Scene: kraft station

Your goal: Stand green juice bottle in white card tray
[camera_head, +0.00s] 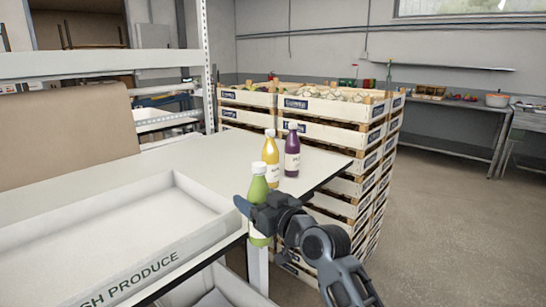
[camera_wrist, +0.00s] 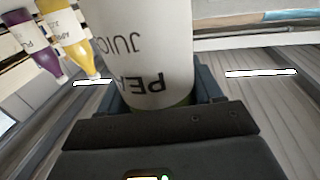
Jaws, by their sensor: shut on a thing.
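The green juice bottle (camera_head: 258,190) has a white cap and a white label and is upright in the head view. My gripper (camera_head: 254,210) is shut around its middle. In the wrist view the bottle's white label (camera_wrist: 145,45) fills the space between my fingers (camera_wrist: 160,98), with a little green showing beside it. The bottle is at the table's right front edge; its base appears in front of that edge, and I cannot tell its exact height. The white card tray (camera_head: 130,269), marked "SH PRODUCE", lies on the table to the left, and its visible inside is empty.
A yellow bottle (camera_head: 271,153) and a purple bottle (camera_head: 292,155) stand behind on the white table (camera_head: 215,160). Stacked wooden crates (camera_head: 335,140) rise beyond the table's right edge. A cardboard box (camera_head: 65,135) stands behind the tray. Bare tabletop lies between tray and bottles.

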